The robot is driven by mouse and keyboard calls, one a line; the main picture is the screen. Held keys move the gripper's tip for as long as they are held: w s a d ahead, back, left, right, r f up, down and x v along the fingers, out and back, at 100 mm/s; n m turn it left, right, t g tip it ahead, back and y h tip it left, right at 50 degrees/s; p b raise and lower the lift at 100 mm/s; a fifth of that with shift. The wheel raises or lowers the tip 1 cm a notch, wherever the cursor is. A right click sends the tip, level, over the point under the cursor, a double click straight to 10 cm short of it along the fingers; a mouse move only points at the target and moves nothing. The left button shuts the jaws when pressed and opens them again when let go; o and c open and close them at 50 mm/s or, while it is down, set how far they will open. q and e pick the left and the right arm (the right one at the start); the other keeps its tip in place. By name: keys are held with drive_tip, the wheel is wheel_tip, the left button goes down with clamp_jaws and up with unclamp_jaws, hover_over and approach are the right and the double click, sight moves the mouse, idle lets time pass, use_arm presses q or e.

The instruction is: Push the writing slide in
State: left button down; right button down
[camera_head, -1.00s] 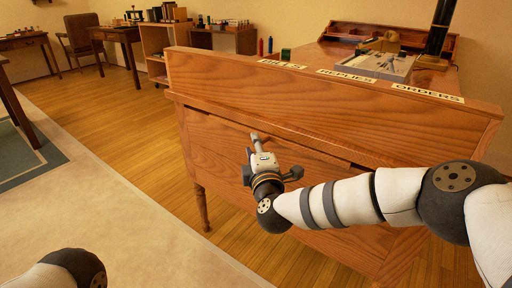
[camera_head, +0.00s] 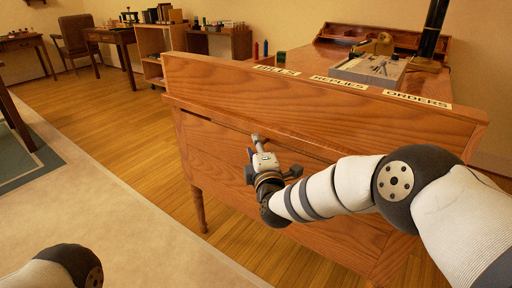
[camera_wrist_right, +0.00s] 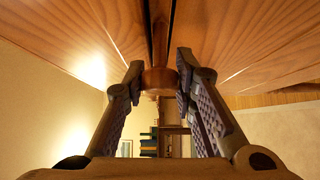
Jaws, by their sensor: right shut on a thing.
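The wooden desk (camera_head: 215,150) stands in front of me, with a long, narrow seam under its top ledge. My right gripper (camera_head: 258,146) is at this seam, on the desk's near face. In the right wrist view, the right gripper's fingers (camera_wrist_right: 160,88) are shut on a small round wooden knob (camera_wrist_right: 159,80). The knob sits at the end of a narrow wooden strip (camera_wrist_right: 160,30) between two wood panels; this appears to be the writing slide's edge. How far the slide stands out is hard to tell. Only part of my left arm shows at the lower left; its gripper is out of view.
The raised board carries labels reading BILLS, REPLIES and ORDERS (camera_head: 417,101). A grey tray (camera_head: 370,70) and a dark upright post (camera_head: 433,30) stand on the desk. The floor (camera_head: 110,125) left of the desk is clear; a pale rug (camera_head: 110,215) lies nearer.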

drive_tip(key=c, duration=1.4)
unclamp_jaws()
drive_tip(key=shift+w+d+f, duration=0.1)
drive_tip(key=shift+d+f, duration=0.05)
drive_tip(key=shift+o, duration=0.4)
drive_tip(key=shift+w, duration=0.1)
drive_tip(key=shift+s, duration=0.45)
drive_tip(key=s+d, duration=0.2)
drive_tip(key=s, duration=0.9)
